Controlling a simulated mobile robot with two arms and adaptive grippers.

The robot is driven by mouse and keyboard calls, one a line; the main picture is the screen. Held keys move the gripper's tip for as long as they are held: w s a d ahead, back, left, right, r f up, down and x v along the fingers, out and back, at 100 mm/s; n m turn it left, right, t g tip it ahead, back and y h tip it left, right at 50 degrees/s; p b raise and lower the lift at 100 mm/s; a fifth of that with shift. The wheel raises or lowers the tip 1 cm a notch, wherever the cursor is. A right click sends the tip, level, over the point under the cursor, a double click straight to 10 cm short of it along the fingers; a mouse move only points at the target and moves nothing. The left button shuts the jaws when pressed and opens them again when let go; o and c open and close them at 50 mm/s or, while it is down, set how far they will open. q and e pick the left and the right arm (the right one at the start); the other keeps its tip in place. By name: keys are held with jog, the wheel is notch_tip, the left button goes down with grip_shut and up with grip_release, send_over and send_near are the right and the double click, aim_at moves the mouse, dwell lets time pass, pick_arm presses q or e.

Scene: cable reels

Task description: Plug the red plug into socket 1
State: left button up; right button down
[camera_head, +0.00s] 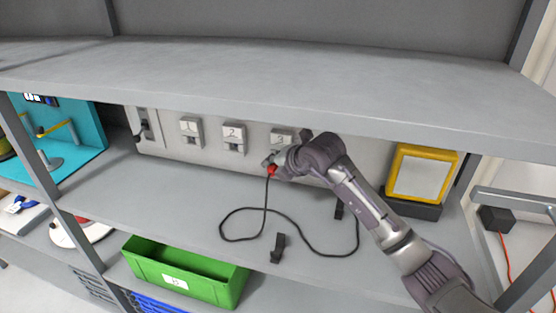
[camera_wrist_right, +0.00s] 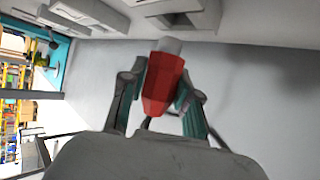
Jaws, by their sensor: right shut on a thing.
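The red plug (camera_head: 271,170) is in my right gripper (camera_head: 273,163), in front of the panel just below socket 3 (camera_head: 282,137). In the right wrist view the plug (camera_wrist_right: 163,82) sits between the two fingers of the right gripper (camera_wrist_right: 160,95), its grey end pointing away from the palm. Socket 1 (camera_head: 190,129) is at the left of the panel, with socket 2 (camera_head: 234,137) between it and socket 3. A black cable (camera_head: 265,208) hangs from the plug and loops over the shelf. My left gripper is not in view.
The upper shelf (camera_head: 270,85) overhangs the panel (camera_head: 165,145). A lever switch (camera_head: 143,127) is left of socket 1. A black clip (camera_head: 278,248) stands near the shelf's front edge, above and right of a green bin (camera_head: 190,275). A yellow-framed box (camera_head: 420,175) stands at right.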

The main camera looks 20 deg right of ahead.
jog(key=shift+s+a, duration=0.5)
jog(key=shift+s, duration=0.3)
dwell(0.5)
dwell(0.9)
